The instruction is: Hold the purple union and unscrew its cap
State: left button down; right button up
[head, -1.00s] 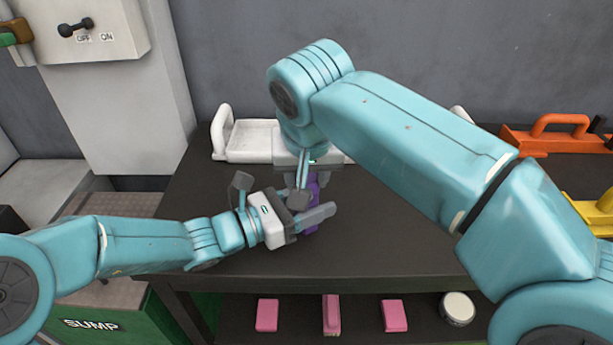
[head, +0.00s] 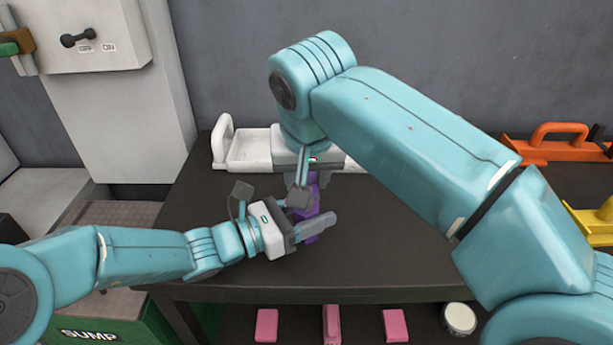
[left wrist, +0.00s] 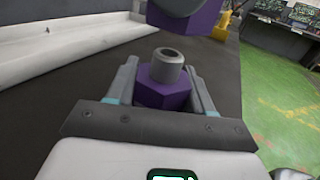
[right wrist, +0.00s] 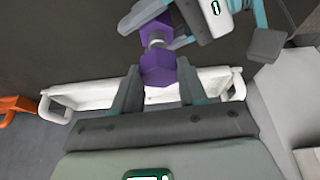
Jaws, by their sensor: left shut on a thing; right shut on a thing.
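The purple union shows as two hexagonal pieces. My left gripper (head: 311,216) is shut on the lower piece, the union body (left wrist: 164,92), whose grey round neck (left wrist: 169,62) points up between the fingers. My right gripper (head: 310,182) comes from above and is shut on the upper piece, the cap (right wrist: 158,69). In the left wrist view the cap (left wrist: 188,20) hangs above the neck, with a gap between them. In the right wrist view the body (right wrist: 144,14) lies beyond the cap. In the head view, the fingers partly hide both pieces.
A white tray (head: 248,148) lies at the back of the dark table (head: 400,262), behind the grippers. An orange handled holder (head: 560,148) and a yellow one (head: 597,222) stand at the right. Pink blocks (head: 267,325) and a round tin (head: 459,318) are on the shelf below.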

jog(key=shift+r, duration=2.2)
pick_arm(q)
jog(key=shift+c, duration=1.8)
grip_release()
jog(key=v, duration=1.1)
jog(key=shift+s+a, duration=0.1)
jog(key=shift+a, duration=0.1)
jog(key=shift+s+a, duration=0.1)
jog(key=shift+a, duration=0.1)
jog(key=shift+s+f, duration=0.1)
jog(key=shift+s, duration=0.05)
pick_arm(e)
jog(key=shift+s, duration=0.15)
